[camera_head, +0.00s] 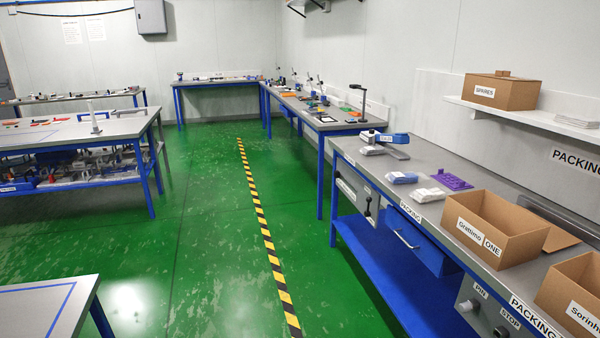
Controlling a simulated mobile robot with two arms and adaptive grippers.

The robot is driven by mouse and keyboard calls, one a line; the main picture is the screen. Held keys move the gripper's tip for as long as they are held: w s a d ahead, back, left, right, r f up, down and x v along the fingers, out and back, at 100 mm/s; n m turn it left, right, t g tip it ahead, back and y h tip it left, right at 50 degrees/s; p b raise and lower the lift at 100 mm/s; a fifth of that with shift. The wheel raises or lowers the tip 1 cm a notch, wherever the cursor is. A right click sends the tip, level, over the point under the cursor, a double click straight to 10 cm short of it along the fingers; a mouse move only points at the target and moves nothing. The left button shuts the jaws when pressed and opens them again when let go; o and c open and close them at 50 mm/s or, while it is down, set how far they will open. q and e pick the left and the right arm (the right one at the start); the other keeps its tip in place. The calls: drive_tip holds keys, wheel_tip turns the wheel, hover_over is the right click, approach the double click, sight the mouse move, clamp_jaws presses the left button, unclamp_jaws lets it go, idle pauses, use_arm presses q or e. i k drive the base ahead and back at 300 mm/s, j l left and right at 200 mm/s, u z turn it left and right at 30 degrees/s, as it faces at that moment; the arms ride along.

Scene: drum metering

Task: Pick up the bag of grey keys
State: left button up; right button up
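Small bags or packs lie on the grey packing bench (500,208) at the right. A pale grey-white pack (427,195) lies near the bench's front edge, left of the open cardboard box. Another pale pack (373,150) lies farther back, by the blue-and-black bench device. The packs are too small to tell whether any holds grey keys. Neither of my grippers is in view.
A purple tray-like piece (455,182) lies behind the packs. Open boxes, one labelled Gratimo ONE (480,232) and one Sorinho (573,300), stand on the bench. A blue drawer (420,240) sits below. The green floor (200,240) with its striped line is clear.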

sight(378, 149)
drive_tip(key=i+u, duration=0.3)
drive_tip(key=i, duration=2)
